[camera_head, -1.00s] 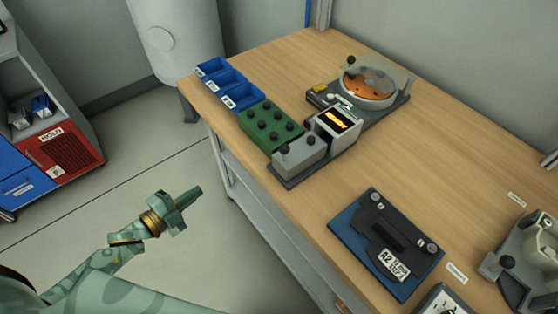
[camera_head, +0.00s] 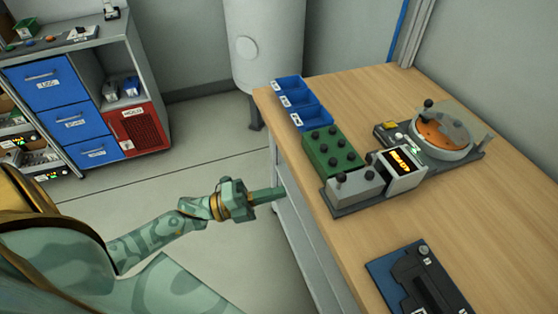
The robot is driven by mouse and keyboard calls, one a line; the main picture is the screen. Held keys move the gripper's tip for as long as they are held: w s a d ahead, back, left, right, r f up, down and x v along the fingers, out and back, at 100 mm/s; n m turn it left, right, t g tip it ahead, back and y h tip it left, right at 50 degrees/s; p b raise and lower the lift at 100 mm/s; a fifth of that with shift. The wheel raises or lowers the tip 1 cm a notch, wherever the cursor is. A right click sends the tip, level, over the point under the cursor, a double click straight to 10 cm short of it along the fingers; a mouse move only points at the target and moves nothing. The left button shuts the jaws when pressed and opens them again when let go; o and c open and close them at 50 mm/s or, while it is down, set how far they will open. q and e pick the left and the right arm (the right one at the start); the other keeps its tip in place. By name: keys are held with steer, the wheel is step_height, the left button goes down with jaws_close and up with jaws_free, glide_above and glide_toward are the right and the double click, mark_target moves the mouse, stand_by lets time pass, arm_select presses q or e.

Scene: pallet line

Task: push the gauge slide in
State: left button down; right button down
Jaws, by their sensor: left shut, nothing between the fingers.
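A gauge-like unit on the bench has a display box (camera_head: 403,168) with lit yellow characters and a grey block (camera_head: 352,188) with black knobs beside it, on a dark base. The grey block may be the gauge slide; I cannot tell for sure how far in it sits. My left gripper (camera_head: 276,194) is shut and empty, pointing right. In the picture it is just left of the bench's left edge and left of the grey block, apart from it. My right gripper is not in view.
On the wooden bench (camera_head: 500,225) stand a green block with black knobs (camera_head: 333,150), blue bins (camera_head: 301,105), a round device with a clear lid (camera_head: 445,130) and a dark fixture on a blue plate (camera_head: 415,280). A cabinet (camera_head: 45,88) stands at the left. Floor between is clear.

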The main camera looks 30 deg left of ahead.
mark_target(353, 179)
arm_select(q)
steer(key=x, duration=1.1)
steer(key=shift+w+d+r+p, duration=0.1)
steer(key=shift+d+p, duration=0.05)
steer(key=shift+p, duration=0.2)
steer(key=shift+w, duration=0.1)
steer(key=w+d+b, duration=0.1)
steer(key=w, duration=0.1)
steer(key=w+d, duration=0.2)
steer(key=w+d+b, duration=0.1)
steer(key=w+d, duration=0.1)
steer(key=w, duration=0.1)
steer(key=shift+d+b, duration=0.2)
steer(key=shift+b, duration=0.1)
steer(key=shift+s+r, duration=0.1)
